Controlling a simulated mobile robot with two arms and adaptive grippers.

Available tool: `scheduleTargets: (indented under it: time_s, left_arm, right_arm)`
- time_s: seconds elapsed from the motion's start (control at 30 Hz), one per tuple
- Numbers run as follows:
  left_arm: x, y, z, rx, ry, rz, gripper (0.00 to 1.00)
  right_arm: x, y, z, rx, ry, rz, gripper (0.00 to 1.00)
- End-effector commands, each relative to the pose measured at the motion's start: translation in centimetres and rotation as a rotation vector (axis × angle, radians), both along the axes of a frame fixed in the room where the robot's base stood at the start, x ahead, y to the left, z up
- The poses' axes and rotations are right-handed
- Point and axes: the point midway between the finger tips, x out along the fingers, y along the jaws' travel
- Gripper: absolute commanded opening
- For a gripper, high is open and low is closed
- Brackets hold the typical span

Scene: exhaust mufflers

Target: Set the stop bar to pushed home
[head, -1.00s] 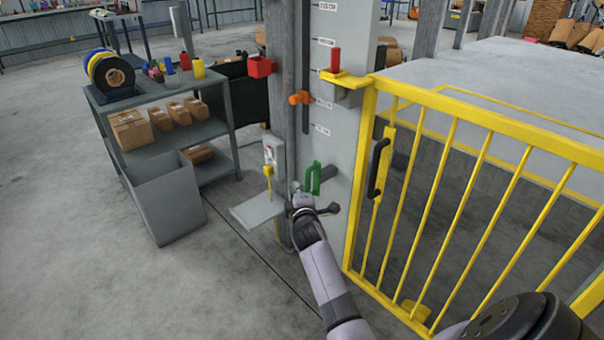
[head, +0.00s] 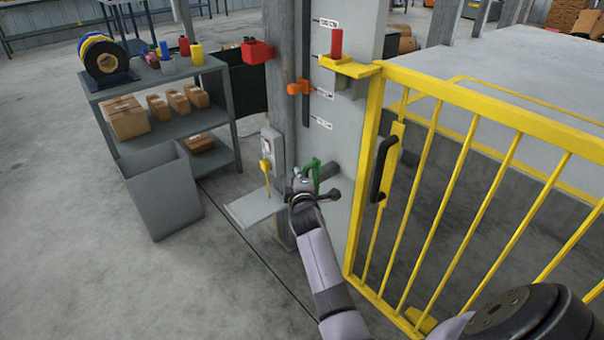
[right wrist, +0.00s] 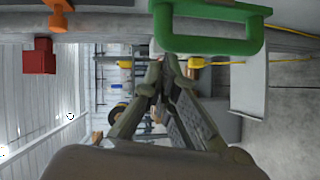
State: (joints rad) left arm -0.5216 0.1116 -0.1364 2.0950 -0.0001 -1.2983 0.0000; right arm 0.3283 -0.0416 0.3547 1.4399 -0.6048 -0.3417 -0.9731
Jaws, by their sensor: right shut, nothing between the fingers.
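I take these to be the stop bar. In the right wrist view the green handle (right wrist: 212,42) crosses the top of the picture. My right gripper (head: 302,180) is shut and empty, just left of the handle in the head view. Its fingertips (right wrist: 169,62) show at the lower left edge of the handle in the wrist view. I cannot tell whether they touch it. The gripper hides part of the bar. My left gripper is not in view.
A yellow gate (head: 440,200) with a black handle (head: 384,168) stands right of the post. An orange clamp (head: 300,87) and red block (head: 257,51) are higher up. A small grey shelf (head: 254,206) juts out left. A grey bin (head: 162,195) stands on the open floor.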

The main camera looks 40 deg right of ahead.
Motion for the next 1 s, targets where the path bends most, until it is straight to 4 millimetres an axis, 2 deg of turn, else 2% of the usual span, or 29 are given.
scheduleTargets:
  time_s: [0.37, 0.47, 0.6, 0.7, 0.83, 1.0]
  left_arm:
    - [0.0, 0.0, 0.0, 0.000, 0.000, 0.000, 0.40]
    - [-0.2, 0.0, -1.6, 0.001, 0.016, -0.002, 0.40]
    - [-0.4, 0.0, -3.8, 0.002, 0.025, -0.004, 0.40]
    - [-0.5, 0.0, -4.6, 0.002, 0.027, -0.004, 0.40]
    - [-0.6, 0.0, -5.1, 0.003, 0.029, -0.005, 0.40]
    - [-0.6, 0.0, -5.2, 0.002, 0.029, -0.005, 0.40]
  right_arm:
    - [0.0, -0.5, 0.1, -0.002, 0.000, -0.001, 0.00]
    - [0.2, -2.1, 0.3, -0.006, 0.002, -0.001, 0.00]
    - [0.4, -5.4, 0.3, -0.008, 0.001, -0.001, 0.00]
    - [0.6, -7.1, 0.2, -0.005, 0.001, -0.001, 0.00]
    - [0.6, -8.1, 0.1, -0.003, -0.001, 0.000, 0.00]
    - [0.7, -8.1, 0.1, -0.001, -0.002, 0.000, 0.00]
